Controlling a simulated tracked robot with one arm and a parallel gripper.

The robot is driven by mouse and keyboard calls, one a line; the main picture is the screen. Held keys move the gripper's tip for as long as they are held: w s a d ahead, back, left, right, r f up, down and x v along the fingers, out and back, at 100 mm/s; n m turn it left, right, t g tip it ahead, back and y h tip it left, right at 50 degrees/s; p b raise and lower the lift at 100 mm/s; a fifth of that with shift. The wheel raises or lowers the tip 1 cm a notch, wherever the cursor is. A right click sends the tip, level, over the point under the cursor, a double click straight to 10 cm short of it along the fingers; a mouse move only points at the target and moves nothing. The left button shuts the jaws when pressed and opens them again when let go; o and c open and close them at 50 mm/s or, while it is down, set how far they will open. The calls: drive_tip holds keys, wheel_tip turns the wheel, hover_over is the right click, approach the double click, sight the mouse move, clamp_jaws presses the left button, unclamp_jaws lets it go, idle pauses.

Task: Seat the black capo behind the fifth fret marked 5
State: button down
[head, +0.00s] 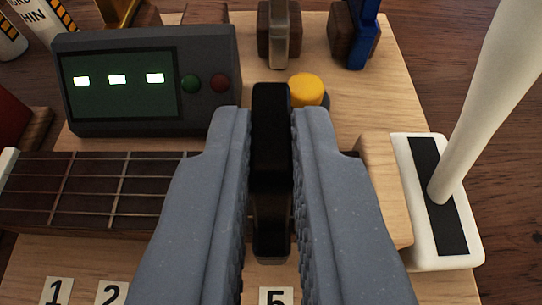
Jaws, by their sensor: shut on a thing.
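My gripper (272,160) has its two grey jaws shut on the black capo (272,135), which stands upright between them. The capo is over the right part of the ukulele neck (90,192), and its lower end shows just above the label 5 (276,297). My jaws hide the neck on both sides of the capo, so I cannot tell whether the capo touches the strings or how it lies to the fifth fret. Labels 1 (58,291) and 2 (112,293) lie further left along the board's front.
A dark display box (130,80) with three lit dashes stands behind the neck. A yellow button (306,89) is right behind the capo. A gold-brown capo (279,30) and a blue capo (362,28) sit on blocks at the back. A white base (450,240) with a pale post is at right.

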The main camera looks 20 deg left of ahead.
drive_tip(key=shift+f+b, duration=0.35)
drive_tip(key=shift+f, duration=0.1)
drive_tip(key=c, duration=1.8)
unclamp_jaws()
drive_tip(key=shift+o, duration=0.2)
drive_tip(key=shift+v, duration=1.05)
drive_tip(key=b+v, duration=0.1)
drive_tip(key=v, duration=0.8)
